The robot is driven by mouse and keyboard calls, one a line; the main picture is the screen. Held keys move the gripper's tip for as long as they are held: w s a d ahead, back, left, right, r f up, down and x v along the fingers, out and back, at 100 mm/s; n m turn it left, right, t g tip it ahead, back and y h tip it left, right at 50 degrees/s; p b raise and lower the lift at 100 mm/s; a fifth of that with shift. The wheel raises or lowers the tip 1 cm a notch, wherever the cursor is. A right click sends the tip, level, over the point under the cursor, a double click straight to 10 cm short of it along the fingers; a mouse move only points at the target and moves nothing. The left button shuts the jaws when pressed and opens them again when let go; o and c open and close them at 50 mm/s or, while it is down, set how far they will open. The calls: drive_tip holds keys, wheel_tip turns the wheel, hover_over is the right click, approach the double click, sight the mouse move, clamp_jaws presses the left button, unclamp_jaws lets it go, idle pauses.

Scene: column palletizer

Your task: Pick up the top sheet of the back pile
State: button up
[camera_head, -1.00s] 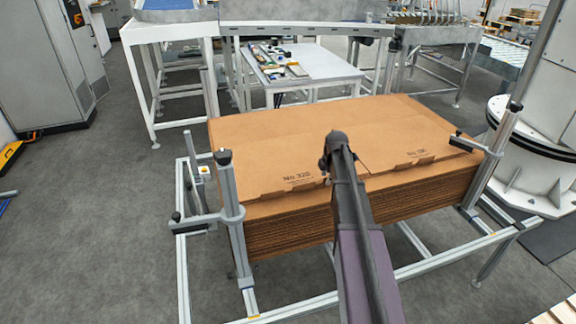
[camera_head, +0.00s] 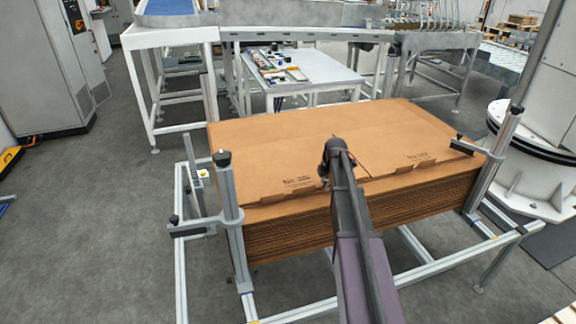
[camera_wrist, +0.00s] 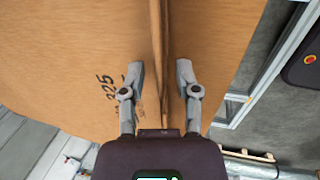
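A pile of brown cardboard sheets (camera_head: 285,143) lies in a metal frame in the head view, its top printed "No 325" near the front edge. It is the only large pile in view, and I cannot tell whether it is the back pile. My gripper (camera_head: 325,172) is at its front edge, largely hidden by my own arm. In the wrist view my gripper (camera_wrist: 159,68) is open, one finger on each side of a cardboard edge. Printed cardboard (camera_wrist: 65,45) fills the left side. I see gaps beside the edge and no clear grip.
An upright post with a clamp (camera_head: 229,190) stands at the pile's left front corner, another (camera_head: 494,160) at its right. A white table (camera_head: 325,68) with small items stands behind. A white machine base (camera_head: 515,185) is at the right. Grey floor is free at the left.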

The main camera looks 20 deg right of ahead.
clamp_jaws()
drive_tip(key=shift+r, duration=0.1)
